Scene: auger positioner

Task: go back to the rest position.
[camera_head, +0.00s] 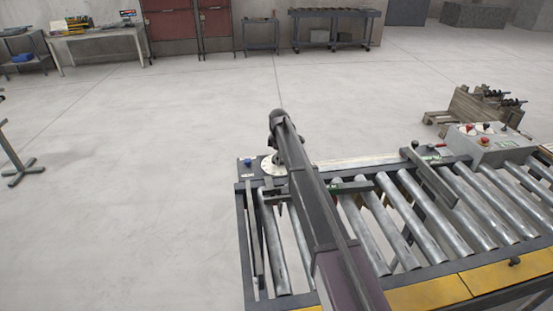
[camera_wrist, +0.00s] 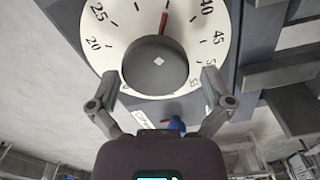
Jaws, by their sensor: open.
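My gripper (camera_wrist: 160,76) shows in the wrist view with its two fingers spread wide and nothing between them that they touch visibly. Beyond the fingers is a white dial (camera_wrist: 112,32) with black numbers, a red pointer (camera_wrist: 163,22) and a round dark knob (camera_wrist: 157,64) at its middle. The fingertips lie left and right of the knob; whether they are level with it is hard to tell. In the head view my arm stretches out over the roller conveyor (camera_head: 403,222), and the dial (camera_head: 271,167) is partly hidden by it. The gripper is hidden there.
A blue knob (camera_head: 247,162) is beside the dial. Carts and a workbench (camera_head: 98,35) line the back wall. Open floor (camera_head: 140,190) lies left of the conveyor.

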